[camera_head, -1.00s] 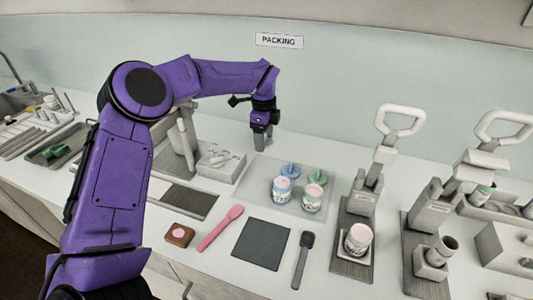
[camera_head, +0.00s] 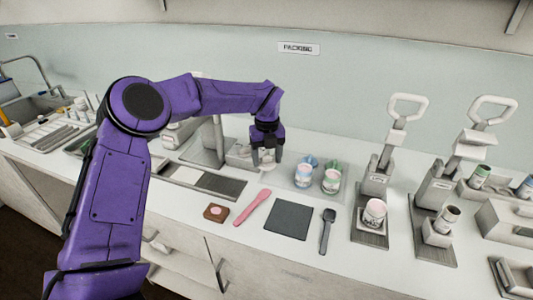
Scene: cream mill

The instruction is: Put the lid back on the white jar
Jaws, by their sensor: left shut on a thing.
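My left gripper (camera_head: 266,158) points down just left of the clear tray. It is shut on a small pale thing (camera_head: 267,162), which looks like the white lid; the fingers hide part of it. A white jar with pink content (camera_head: 374,211) stands open and upright on the base of the nearer press, to the right of my gripper. A blue-marked jar (camera_head: 304,175) and a green-marked jar (camera_head: 331,181) stand on the tray, with a blue lid (camera_head: 311,160) and a green lid (camera_head: 334,164) behind them. My right gripper is out of view.
The near press (camera_head: 381,172) and a second press (camera_head: 436,185) rise at the right. A dark mat (camera_head: 288,219), a pink spatula (camera_head: 252,208), a dark spatula (camera_head: 327,230) and a brown block (camera_head: 216,213) lie in front. A pale box (camera_head: 238,156) is partly hidden behind the gripper.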

